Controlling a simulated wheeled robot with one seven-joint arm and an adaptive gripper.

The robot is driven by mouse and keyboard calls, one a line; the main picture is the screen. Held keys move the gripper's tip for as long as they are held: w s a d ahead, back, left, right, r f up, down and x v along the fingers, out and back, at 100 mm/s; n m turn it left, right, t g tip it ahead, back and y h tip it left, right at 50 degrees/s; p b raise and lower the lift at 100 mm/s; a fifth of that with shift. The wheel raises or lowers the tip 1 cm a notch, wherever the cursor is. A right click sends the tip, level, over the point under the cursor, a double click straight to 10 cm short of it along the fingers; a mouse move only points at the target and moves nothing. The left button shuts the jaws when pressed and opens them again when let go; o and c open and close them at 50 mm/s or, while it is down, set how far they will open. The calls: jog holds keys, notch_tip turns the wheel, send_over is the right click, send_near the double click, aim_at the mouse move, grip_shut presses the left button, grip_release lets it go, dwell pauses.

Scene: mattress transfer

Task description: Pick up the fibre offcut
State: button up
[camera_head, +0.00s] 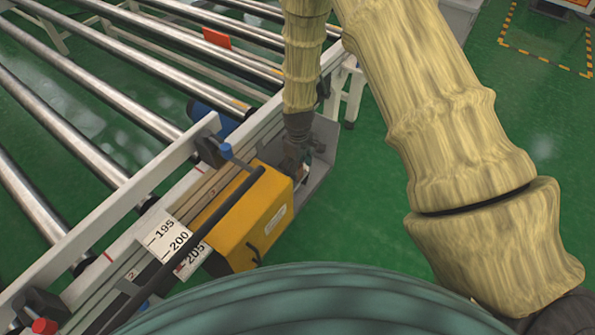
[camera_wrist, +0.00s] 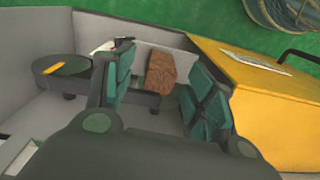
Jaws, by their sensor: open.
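The fibre offcut appears to be the brown, rough-textured block (camera_wrist: 160,72) in the wrist view. It lies in a grey tray (camera_wrist: 40,38), seen between the two green-padded fingers of my gripper (camera_wrist: 163,88). The fingers are apart, with a visible gap on the left of the block and a small one on its right. I cannot tell how far below the fingertips it is. In the head view my gripper (camera_head: 296,163) reaches down into the grey tray (camera_head: 325,160) beside the yellow box; the block is not clearly visible there.
The yellow box (camera_head: 250,215) stands close beside my gripper; it also shows in the wrist view (camera_wrist: 265,110). A dark round-ended tool (camera_wrist: 62,67) and a white piece (camera_wrist: 108,45) lie in the tray. Metal rollers (camera_head: 85,130) fill the left. Green floor (camera_head: 365,200) is open at right.

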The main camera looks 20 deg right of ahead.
jog(key=shift+f, duration=1.7)
jog(key=shift+c, duration=0.4)
jog(key=shift+w, duration=0.1)
jog(key=c, duration=0.8)
